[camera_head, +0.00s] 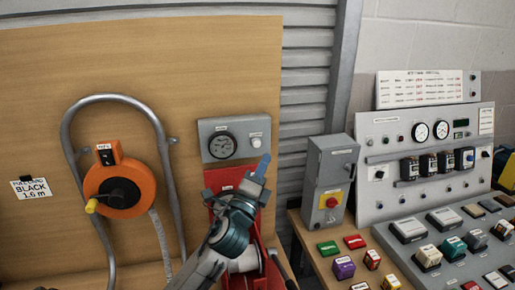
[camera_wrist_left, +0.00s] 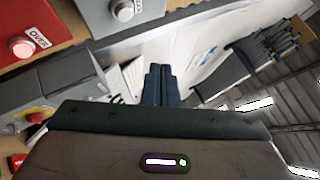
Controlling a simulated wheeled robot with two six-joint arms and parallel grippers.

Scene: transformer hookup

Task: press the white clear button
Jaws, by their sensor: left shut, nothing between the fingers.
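The white button (camera_head: 256,142) sits on the right side of a grey gauge panel (camera_head: 234,151) on the wooden board, with a small label above it. A white round button (camera_wrist_left: 122,10) on a grey panel also shows at the top of the left wrist view. I cannot tell the gap in depth. Its closed fingers show in the left wrist view (camera_wrist_left: 158,84), clear of the buttons there. My right gripper is not in view.
A red panel (camera_head: 268,252) below the gauge is partly hidden by my left arm; a pale red button (camera_wrist_left: 22,47) shows in the left wrist view. A grey box with a red knob (camera_head: 331,202) and a control desk (camera_head: 425,262) stand right. An orange reel (camera_head: 145,178) hangs left.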

